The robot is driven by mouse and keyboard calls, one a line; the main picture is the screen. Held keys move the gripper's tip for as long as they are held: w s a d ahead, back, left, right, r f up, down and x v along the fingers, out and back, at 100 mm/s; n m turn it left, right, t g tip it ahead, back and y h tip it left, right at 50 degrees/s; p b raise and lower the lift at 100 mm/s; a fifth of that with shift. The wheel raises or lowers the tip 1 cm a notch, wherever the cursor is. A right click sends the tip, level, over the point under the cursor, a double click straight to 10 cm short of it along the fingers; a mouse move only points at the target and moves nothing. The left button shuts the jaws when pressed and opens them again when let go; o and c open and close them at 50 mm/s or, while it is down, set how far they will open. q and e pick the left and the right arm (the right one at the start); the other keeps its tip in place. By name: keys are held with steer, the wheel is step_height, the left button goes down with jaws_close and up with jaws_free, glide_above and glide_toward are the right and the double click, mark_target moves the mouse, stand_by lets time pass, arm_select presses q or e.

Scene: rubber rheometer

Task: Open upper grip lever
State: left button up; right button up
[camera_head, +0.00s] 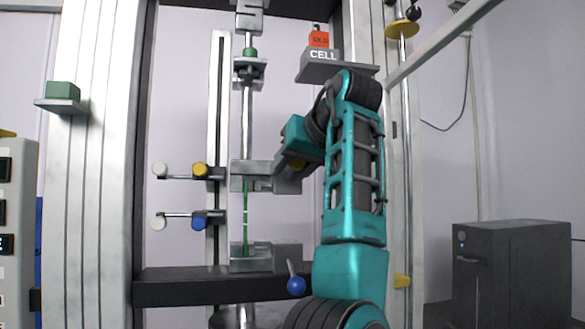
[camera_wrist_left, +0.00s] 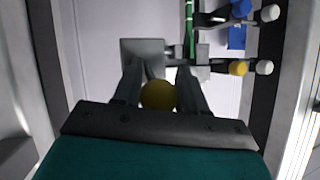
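The upper grip (camera_head: 255,172) is a grey metal clamp on the vertical rod of the test frame. A thin green strip (camera_head: 247,215) runs from it down to the lower grip (camera_head: 250,257). The upper grip's lever ends in a yellow ball knob (camera_wrist_left: 158,95). My left gripper (camera_head: 292,158) is at the right side of the upper grip, partly hidden by my teal arm in the head view. In the left wrist view its two dark fingers (camera_wrist_left: 160,82) lie on either side of the yellow knob and appear to touch it. The right gripper is out of view.
Yellow (camera_head: 200,170) and blue (camera_head: 200,222) knobs on side arms are left of the strip. A shelf marked CELL (camera_head: 322,58) is above, and a dark box (camera_head: 512,270) stands right.

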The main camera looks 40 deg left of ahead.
arm_select(q)
steer(key=o, duration=0.3)
steer(key=v, duration=0.7)
steer(key=shift+d+r, duration=0.15)
steer(key=shift+d, duration=0.05)
steer(key=shift+s, duration=0.1)
stand_by(0.4)
